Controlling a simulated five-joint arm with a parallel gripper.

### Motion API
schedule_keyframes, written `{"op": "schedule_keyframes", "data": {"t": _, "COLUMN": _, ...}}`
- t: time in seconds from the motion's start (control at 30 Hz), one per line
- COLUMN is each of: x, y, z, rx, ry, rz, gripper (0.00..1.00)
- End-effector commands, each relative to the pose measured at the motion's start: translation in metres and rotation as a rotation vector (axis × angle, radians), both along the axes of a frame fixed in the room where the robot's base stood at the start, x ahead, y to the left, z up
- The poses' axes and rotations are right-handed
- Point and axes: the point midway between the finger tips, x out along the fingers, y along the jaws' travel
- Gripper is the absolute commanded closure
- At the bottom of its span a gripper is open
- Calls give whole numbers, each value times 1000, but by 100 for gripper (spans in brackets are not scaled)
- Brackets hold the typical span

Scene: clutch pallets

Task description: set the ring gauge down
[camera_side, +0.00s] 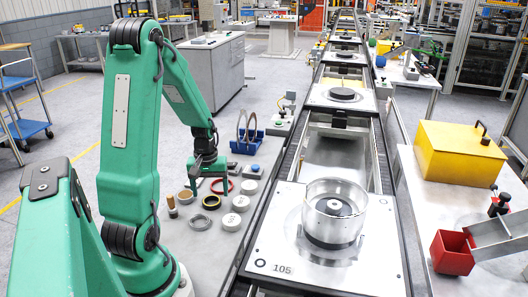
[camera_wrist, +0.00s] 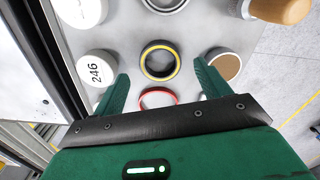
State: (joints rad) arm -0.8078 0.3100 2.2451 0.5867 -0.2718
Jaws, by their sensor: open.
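My gripper (camera_side: 207,180) is open and empty, low over the grey bench left of the pallet line; its two green fingers also show in the wrist view (camera_wrist: 163,88). Several rings lie flat on the bench: a black ring with a yellow band (camera_side: 211,202), a thin red ring (camera_side: 223,179) and a grey metal ring (camera_side: 199,227). I cannot tell for sure which is the ring gauge. In the wrist view the black and yellow ring (camera_wrist: 147,72) lies just beyond the fingertips, and the red ring (camera_wrist: 142,101) shows between the fingers, partly hidden by my gripper.
White discs (camera_side: 231,222) stand close by, one marked 246 (camera_wrist: 97,70), with a tan-topped cup (camera_wrist: 227,67) opposite. A blue rack (camera_side: 244,146) holds upright rings behind. A pallet marked 105 (camera_side: 275,245) carries a metal drum (camera_side: 335,200). A red bin (camera_side: 452,254) stands far right.

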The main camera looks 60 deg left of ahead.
Motion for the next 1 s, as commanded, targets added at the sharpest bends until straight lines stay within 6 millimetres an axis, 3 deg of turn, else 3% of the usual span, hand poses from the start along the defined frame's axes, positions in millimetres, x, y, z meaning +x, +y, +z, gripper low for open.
{"op": "schedule_keyframes", "data": {"t": 0.5, "x": 1, "y": 1, "z": 74, "rx": 3, "ry": -3, "rz": 0, "gripper": 24}}
{"op": "schedule_keyframes", "data": {"t": 0.7, "x": 0, "y": 0, "z": 88, "rx": 1, "ry": 0, "rz": 0, "gripper": 24}}
{"op": "schedule_keyframes", "data": {"t": 1.0, "x": 0, "y": 0, "z": 90, "rx": 0, "ry": 0, "rz": 0, "gripper": 24}}
